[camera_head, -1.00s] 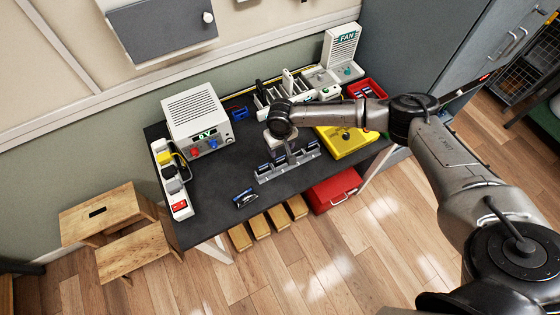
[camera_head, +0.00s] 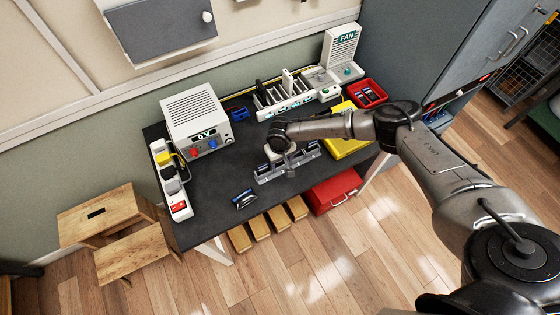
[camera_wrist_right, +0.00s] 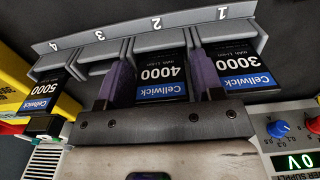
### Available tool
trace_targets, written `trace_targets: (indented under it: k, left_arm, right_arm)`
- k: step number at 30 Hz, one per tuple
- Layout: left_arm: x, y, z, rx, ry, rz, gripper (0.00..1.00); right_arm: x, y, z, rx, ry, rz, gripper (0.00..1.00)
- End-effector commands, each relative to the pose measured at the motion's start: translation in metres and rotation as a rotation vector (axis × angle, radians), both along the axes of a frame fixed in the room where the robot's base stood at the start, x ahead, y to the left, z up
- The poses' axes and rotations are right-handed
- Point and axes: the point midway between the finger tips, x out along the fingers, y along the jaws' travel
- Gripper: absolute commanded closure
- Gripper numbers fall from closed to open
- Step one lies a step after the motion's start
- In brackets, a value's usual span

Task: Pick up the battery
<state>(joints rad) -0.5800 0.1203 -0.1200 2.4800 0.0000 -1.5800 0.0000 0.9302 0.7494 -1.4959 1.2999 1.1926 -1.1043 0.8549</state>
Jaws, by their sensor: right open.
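My right gripper (camera_head: 290,160) is over the grey battery rack (camera_head: 262,178) on the dark bench. In the right wrist view its two purple-dark fingers (camera_wrist_right: 162,82) are open, one on each side of the black 4000 battery (camera_wrist_right: 162,68) in slot 2. I cannot tell whether they touch it. A 3000 battery (camera_wrist_right: 240,68) stands in slot 1 and a 5000 battery (camera_wrist_right: 42,97) in slot 4. Slot 3 looks empty, partly hidden by a finger. My left gripper is not in view.
A black and blue item (camera_head: 244,199) lies on the bench near its front edge. A power supply (camera_head: 197,122) reading 0 V stands at back left, a power strip (camera_head: 178,193) at the left edge.

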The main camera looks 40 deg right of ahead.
Motion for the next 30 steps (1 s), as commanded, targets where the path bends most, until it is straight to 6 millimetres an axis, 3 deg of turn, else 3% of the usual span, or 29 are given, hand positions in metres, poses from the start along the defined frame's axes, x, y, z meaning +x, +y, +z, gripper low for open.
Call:
trace_targets:
  k: [3, 14, 23, 30]
  left_arm:
    - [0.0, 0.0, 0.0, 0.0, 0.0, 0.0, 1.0]
    - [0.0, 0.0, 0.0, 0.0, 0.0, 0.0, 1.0]
    - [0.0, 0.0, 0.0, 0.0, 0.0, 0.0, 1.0]
    - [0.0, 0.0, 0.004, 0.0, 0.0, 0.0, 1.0]
  right_arm:
    - [0.0, 0.0, 0.0, 0.0, 0.0, 0.0, 0.4]
    - [0.0, 0.0, 0.0, 0.001, 0.0, 0.0, 0.75]
    - [0.0, 0.0, 0.002, 0.001, 0.0, 0.0, 0.76]
    - [0.0, 0.001, 0.022, 0.003, -0.002, 0.002, 0.76]
